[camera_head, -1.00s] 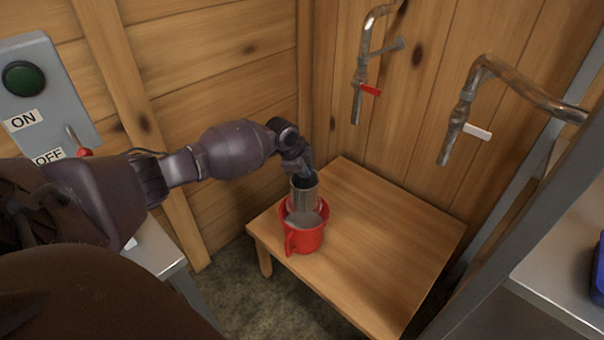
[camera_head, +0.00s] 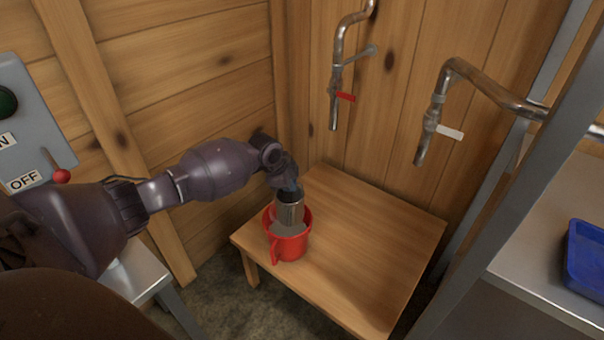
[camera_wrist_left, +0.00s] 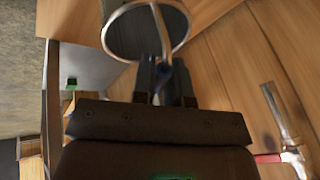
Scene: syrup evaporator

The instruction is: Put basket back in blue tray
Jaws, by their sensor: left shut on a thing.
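The basket (camera_head: 290,210) is a small grey metal cylinder with a round rim and a wire handle. It also shows at the top of the left wrist view (camera_wrist_left: 147,34). My left gripper (camera_head: 288,188) is shut on the basket's handle, and its fingers show below the rim in the left wrist view (camera_wrist_left: 165,82). The basket is upright at the mouth of a red pitcher (camera_head: 291,247); I cannot tell how far its bottom is inside. The blue tray (camera_head: 588,252) is at the right edge, partly cut off. My right gripper is out of view.
The pitcher stands on a low wooden table (camera_head: 375,245) with clear room to its right. Two metal taps (camera_head: 336,95) and (camera_head: 432,120) hang from the wall above. A grey upright post (camera_head: 500,190) stands between the wooden table and the metal surface (camera_head: 530,265) holding the tray.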

